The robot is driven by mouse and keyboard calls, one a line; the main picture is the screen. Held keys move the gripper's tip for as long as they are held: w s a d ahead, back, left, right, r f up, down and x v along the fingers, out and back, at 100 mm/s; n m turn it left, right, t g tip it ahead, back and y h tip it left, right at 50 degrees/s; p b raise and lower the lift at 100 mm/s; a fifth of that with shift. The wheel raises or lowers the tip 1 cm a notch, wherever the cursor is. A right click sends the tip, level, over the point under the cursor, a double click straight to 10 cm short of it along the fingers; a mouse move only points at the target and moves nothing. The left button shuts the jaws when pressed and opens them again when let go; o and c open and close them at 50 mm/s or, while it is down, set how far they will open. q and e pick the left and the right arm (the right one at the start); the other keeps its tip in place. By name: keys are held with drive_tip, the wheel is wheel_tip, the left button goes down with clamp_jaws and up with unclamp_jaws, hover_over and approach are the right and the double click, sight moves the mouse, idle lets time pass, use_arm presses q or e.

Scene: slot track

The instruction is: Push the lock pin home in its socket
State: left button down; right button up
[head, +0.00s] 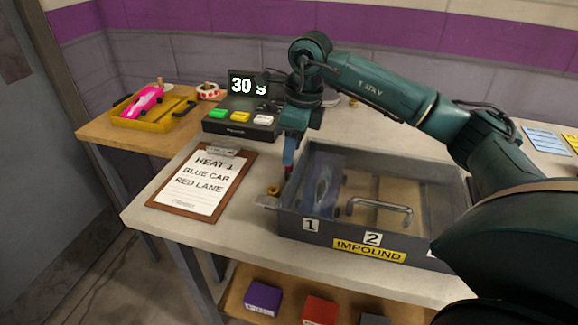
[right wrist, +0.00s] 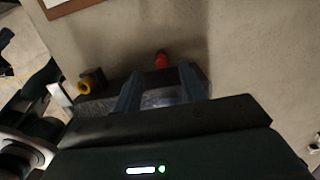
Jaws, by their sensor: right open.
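My right gripper (head: 289,150) reaches down beside the left wall of the grey impound box (head: 330,236). In the right wrist view its two fingers (right wrist: 160,92) are apart. A small red piece (head: 287,173) is just below the fingertips; in the right wrist view the red piece (right wrist: 161,60) shows between and beyond them. A yellow knob-like piece (head: 272,190) sits at the box's front left corner, by a metal bracket (head: 267,202). In the right wrist view the yellow piece (right wrist: 92,80) has a dark centre. I cannot tell which is the lock pin or how deep it sits. My left gripper is not in view.
A clipboard (head: 171,197) lies left of the box. Behind it stands a button console (head: 236,133) with a display reading 30 s. A metal handle (head: 381,207) and a blue car (head: 321,187) show in the box. A yellow tray (head: 150,119) holds a pink car.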

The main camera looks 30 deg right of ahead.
sight(289, 170)
drive_tip(key=f, duration=0.4)
drive_tip(key=shift+w+a, duration=0.15)
drive_tip(key=shift+w, duration=0.15)
drive_tip(key=shift+c, duration=0.4)
clamp_jaws()
